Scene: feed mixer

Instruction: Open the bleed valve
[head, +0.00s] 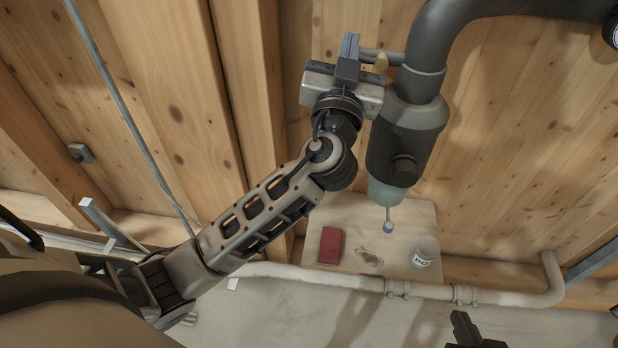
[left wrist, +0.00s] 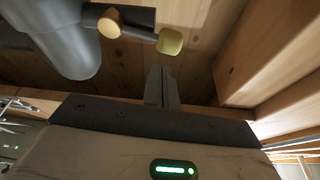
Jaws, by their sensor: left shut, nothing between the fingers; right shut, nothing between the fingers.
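A grey pipe (head: 428,50) runs down into a dark cylindrical housing (head: 405,140). A short side branch near the top carries a small brass knob (head: 381,63). In the left wrist view the branch shows a round brass end (left wrist: 110,20) and a yellow block-like tip (left wrist: 171,41). No label shows which part is the bleed valve. My left gripper (head: 349,45) is shut and empty, left of the side branch. Its fingers (left wrist: 162,86) point towards the yellow tip, apparently apart from it. My right gripper (head: 466,328) is shut and empty at the bottom edge.
A wooden shelf (head: 400,212) below holds a red box (head: 330,245) and a white cup (head: 426,252). A pale horizontal pipe (head: 330,279) runs along under it. A wooden post (head: 250,90) stands left of my left gripper. The wall right of the housing is clear.

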